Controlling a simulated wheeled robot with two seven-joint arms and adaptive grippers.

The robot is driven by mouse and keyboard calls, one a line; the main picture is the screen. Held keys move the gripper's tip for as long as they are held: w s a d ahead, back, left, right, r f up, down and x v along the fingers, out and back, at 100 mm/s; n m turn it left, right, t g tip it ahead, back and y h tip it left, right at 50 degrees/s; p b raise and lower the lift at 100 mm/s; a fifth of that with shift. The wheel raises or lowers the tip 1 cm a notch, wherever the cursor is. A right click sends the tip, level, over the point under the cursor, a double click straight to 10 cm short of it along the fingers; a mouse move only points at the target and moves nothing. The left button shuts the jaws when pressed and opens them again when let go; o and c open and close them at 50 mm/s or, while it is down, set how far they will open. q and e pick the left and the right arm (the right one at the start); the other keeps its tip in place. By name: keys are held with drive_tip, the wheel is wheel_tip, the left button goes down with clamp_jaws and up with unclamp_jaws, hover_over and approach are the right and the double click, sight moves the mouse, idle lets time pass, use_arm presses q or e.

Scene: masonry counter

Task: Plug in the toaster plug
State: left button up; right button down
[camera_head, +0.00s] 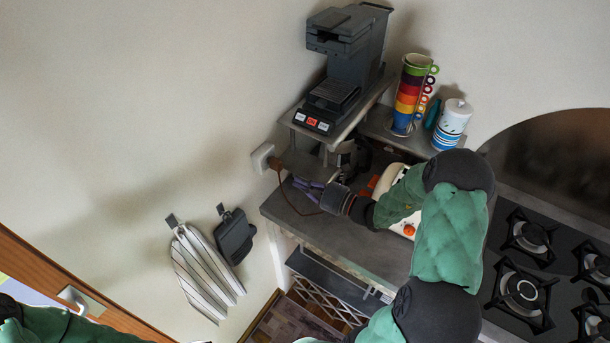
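A white wall socket (262,157) is on the wall left of the counter. A small brown plug (275,164) shows right at its face; whether it is fully seated is too small to tell. A thin reddish-brown cord (286,194) hangs from the plug and loops over the counter's left end. The white toaster (395,182) with an orange knob stands on the counter, largely hidden by my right arm. My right gripper (303,187) points left, a little right of and below the plug, apparently apart from it. Its finger opening is unclear. My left gripper is out of view.
A dark coffee machine (345,50) stands on a raised shelf above my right gripper. Stacked coloured cups (408,95) and a white-and-blue canister (453,122) are behind. A gas hob (525,270) lies right. A striped cloth (205,275) and dark mitt (235,237) hang on the wall.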

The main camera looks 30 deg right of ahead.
sight(281, 167)
drive_tip(key=shift+m+h, duration=0.4)
drive_tip(key=shift+w+r+b, duration=0.1)
drive_tip(key=shift+w+b, duration=0.5)
drive_tip(key=shift+w, duration=1.8)
drive_tip(key=shift+w+a, duration=0.3)
drive_tip(key=shift+w, duration=0.25)
drive_tip(key=shift+w+a+r, duration=0.1)
drive_tip(key=shift+w+a, duration=0.15)
drive_tip(key=shift+w, duration=0.45)
drive_tip(key=shift+p+v, duration=0.3)
drive_tip(key=shift+v, duration=1.2)
drive_tip(key=v, duration=1.1)
drive_tip(key=shift+s+f, duration=0.25)
drive_tip(key=shift+s, duration=0.2)
